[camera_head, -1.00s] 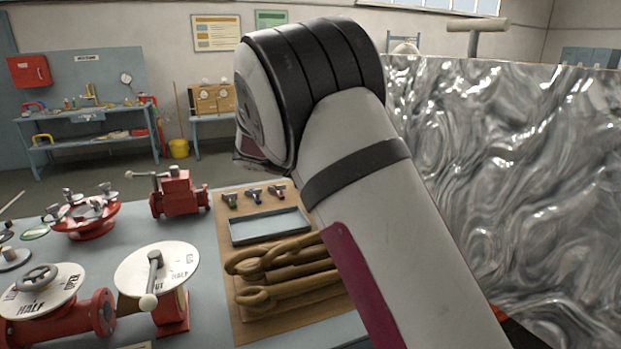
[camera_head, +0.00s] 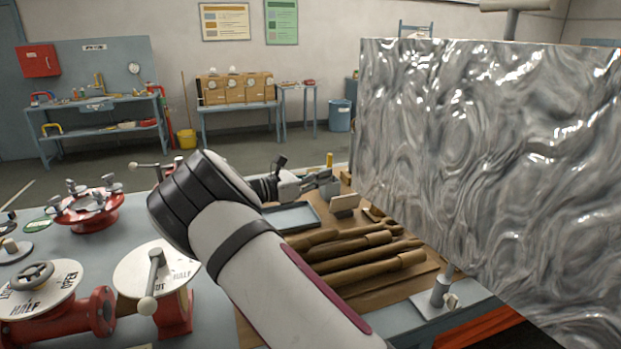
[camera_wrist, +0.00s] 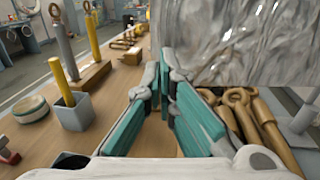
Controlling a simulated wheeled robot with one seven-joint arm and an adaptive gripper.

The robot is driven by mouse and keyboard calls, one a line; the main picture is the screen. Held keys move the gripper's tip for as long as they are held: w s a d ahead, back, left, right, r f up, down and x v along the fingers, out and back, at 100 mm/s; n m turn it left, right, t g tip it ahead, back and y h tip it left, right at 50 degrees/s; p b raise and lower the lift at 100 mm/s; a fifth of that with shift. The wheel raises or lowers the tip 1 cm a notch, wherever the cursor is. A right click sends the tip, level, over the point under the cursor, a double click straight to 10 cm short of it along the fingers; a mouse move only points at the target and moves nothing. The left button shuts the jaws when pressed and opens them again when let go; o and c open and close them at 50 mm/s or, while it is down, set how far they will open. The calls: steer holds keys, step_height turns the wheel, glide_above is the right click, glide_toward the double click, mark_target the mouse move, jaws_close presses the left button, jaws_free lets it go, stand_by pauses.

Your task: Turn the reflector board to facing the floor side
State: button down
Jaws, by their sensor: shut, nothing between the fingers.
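The reflector board (camera_head: 490,150) is a large crinkled silver panel standing upright on the right in the head view. Its wrinkled face fills the upper right of the wrist view (camera_wrist: 235,40). A small grey mount (camera_head: 438,290) is under its lower edge on the bench. My gripper (camera_head: 325,181) is left of the board, low over the bench, near the board's left edge. In the wrist view its teal-padded fingers (camera_wrist: 162,80) are shut and empty, close to the board's lower left corner. I cannot tell whether they touch it.
Brown tools with ringed ends (camera_head: 360,255) lie on a wooden board below the reflector.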

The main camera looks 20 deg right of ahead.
mark_target(355, 169)
steer(key=d, duration=0.2)
steer(key=w+d+p, duration=0.1)
steer(key=d, duration=0.4)
steer(key=shift+w+d, duration=0.15)
steer(key=shift+d, duration=0.05)
steer(key=shift+d, duration=0.1)
